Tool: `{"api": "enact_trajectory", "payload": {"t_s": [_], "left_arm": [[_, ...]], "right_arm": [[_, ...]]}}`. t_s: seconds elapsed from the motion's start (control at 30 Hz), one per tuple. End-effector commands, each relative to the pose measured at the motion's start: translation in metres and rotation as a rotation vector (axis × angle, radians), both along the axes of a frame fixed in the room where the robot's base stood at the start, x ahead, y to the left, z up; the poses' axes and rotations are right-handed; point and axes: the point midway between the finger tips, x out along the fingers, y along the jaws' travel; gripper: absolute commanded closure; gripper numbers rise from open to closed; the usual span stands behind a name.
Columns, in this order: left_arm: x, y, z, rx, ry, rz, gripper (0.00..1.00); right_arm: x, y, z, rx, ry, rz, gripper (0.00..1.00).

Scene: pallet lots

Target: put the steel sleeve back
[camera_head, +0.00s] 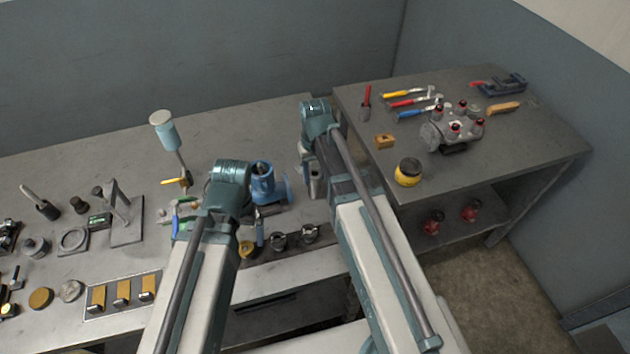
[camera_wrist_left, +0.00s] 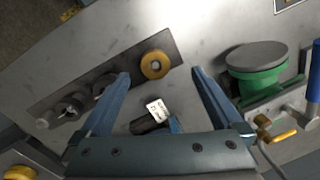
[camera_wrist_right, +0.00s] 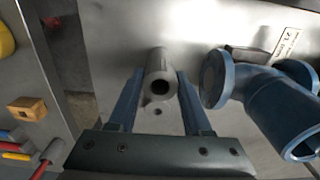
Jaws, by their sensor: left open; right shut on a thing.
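The steel sleeve (camera_wrist_right: 158,87) is a grey hollow cylinder between the fingers of my right gripper (camera_wrist_right: 160,76), its open end facing the right wrist camera. In the head view the sleeve (camera_head: 316,183) shows upright under my right wrist, just right of a blue pipe fitting (camera_head: 263,185). I cannot tell whether its foot touches the bench. My right gripper is shut on it. My left gripper (camera_wrist_left: 161,73) is open and empty, above a dark strip (camera_wrist_left: 105,85) holding a brass ring (camera_wrist_left: 155,65) and several dark steel parts. The left fingertips are mostly hidden in the head view.
The blue fitting (camera_wrist_right: 240,80) stands close beside the right gripper. A green stand with a grey disc (camera_wrist_left: 257,58) is near the left gripper. A side table (camera_head: 520,140) at right carries tools and a valve body (camera_head: 450,130). The back of the bench (camera_head: 80,165) is clear.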

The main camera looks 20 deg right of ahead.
Motion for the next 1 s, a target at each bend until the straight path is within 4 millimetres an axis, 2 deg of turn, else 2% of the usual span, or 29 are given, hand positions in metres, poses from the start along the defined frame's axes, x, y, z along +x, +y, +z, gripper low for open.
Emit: {"api": "enact_trajectory", "payload": {"t_s": [0.03,0.27,0.43,0.47,0.6,1.0], "left_arm": [[0.0000,0.0000,-0.0071,0.000,0.000,0.000,0.00],[0.0000,0.0000,-0.0042,0.000,0.000,0.000,0.00],[0.0000,0.0000,-0.0094,0.000,0.000,0.000,0.00],[0.0000,0.0000,-0.0075,0.000,0.000,0.000,0.00],[0.0000,0.0000,-0.0072,0.000,0.000,0.000,0.00],[0.0000,0.0000,-0.0044,0.000,0.000,0.000,0.00]], "right_arm": [[0.0000,0.0000,-0.0071,0.000,0.000,0.000,1.00],[0.0000,0.0000,-0.0042,0.000,0.000,0.000,1.00],[0.0000,0.0000,-0.0093,0.000,0.000,0.000,1.00],[0.0000,0.0000,-0.0076,0.000,0.000,0.000,0.45],[0.0000,0.0000,-0.0073,0.000,0.000,0.000,0.21],[0.0000,0.0000,-0.0044,0.000,0.000,0.000,0.21]]}}
